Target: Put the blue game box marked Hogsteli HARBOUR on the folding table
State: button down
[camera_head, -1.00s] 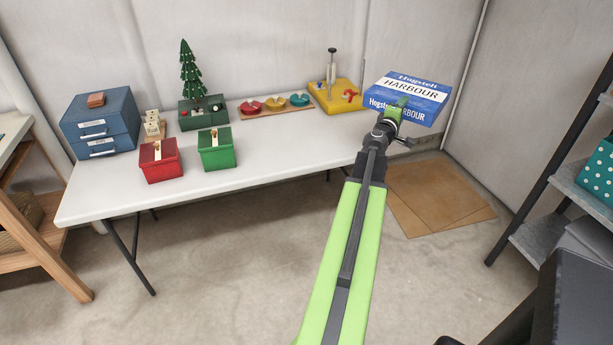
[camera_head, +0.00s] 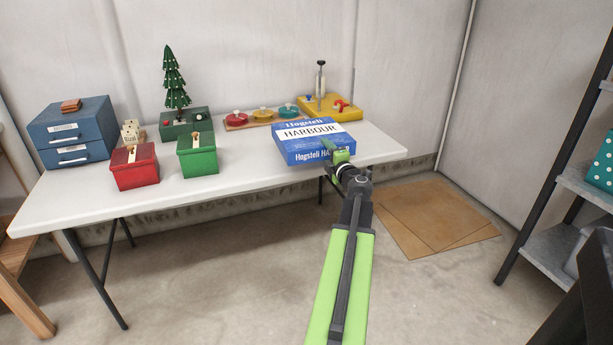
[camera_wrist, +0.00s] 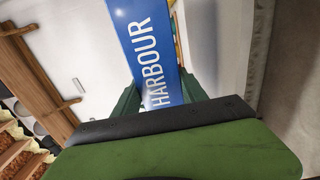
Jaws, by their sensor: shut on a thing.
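The blue game box (camera_head: 300,141) with a white HARBOUR band is at the right part of the white folding table (camera_head: 240,187) in the head view. My gripper (camera_head: 333,151) is shut on the box's near right edge. The box lies flat, over or on the tabletop; I cannot tell whether its underside touches the table. In the wrist view the box (camera_wrist: 150,45) stands between my green fingers (camera_wrist: 160,98), with the lettering running lengthwise.
Behind the box stand a yellow base with a post (camera_head: 335,106) and a board with coloured pots (camera_head: 262,115). To the left are a green box (camera_head: 197,155), a red box (camera_head: 134,168) and blue drawers (camera_head: 72,131). The table's right end is clear.

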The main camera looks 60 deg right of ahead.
aim_at(308, 162)
jog(key=w+a+f+b, duration=0.1)
jog(key=w+f, duration=0.1)
jog(key=w+a+f+b, duration=0.1)
jog(key=w+a, duration=0.1)
jog(key=shift+w+a+f, duration=0.1)
jog(key=shift+w+f, duration=0.1)
jog(key=shift+f, duration=0.2)
jog(key=shift+w+a+b, duration=0.2)
jog(key=shift+w+b, duration=0.1)
notch_tip(308, 162, down, 4)
jog(key=b, duration=0.4)
jog(key=shift+f, duration=0.2)
jog(key=c, duration=0.6)
grip_release()
jog(key=shift+r, duration=0.1)
